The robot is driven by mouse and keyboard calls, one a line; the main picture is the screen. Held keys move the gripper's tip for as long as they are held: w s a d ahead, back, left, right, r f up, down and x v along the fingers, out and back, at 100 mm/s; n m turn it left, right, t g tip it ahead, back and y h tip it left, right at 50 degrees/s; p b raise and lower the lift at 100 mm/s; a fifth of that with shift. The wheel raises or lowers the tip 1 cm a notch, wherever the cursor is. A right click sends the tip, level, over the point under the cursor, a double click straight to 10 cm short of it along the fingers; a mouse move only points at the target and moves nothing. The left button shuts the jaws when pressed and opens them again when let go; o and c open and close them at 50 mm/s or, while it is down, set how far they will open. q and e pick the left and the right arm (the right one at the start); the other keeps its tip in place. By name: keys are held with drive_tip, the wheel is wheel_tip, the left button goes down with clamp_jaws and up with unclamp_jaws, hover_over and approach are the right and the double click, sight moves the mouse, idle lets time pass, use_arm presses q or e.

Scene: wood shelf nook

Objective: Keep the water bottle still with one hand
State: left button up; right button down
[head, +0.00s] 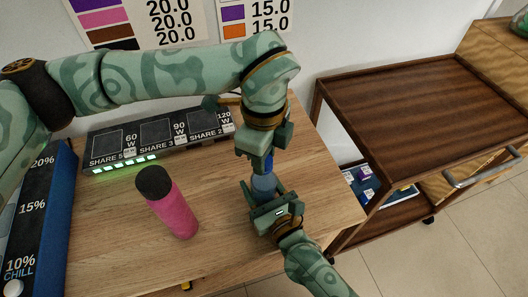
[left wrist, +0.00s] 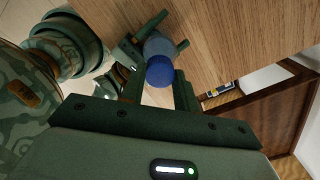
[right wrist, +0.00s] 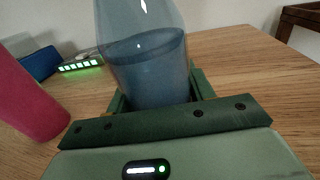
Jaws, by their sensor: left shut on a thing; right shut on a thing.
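The water bottle (head: 264,185) is clear and bluish with a blue cap (left wrist: 160,72). It stands upright near the right end of the wooden table. My right gripper (head: 268,205) is shut around its lower body, and the right wrist view shows the bottle (right wrist: 148,75) between the fingers (right wrist: 158,98). My left gripper (head: 262,160) comes from above and is shut on the cap; its fingers show on both sides of the cap in the left wrist view (left wrist: 158,88). The grippers hide much of the bottle in the head view.
A pink bottle (head: 174,212) with a black lid stands left of the water bottle. A dark charging strip (head: 155,137) with green lights lies along the back wall. A blue box (head: 62,205) stands at the left. A brown cart (head: 410,95) is at the right.

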use_arm(q)
drive_tip(key=shift+r, duration=0.2)
drive_tip(key=shift+r, duration=0.9)
drive_tip(key=shift+r, duration=2)
use_arm(e)
drive_tip(key=shift+c, duration=2.4)
unclamp_jaws()
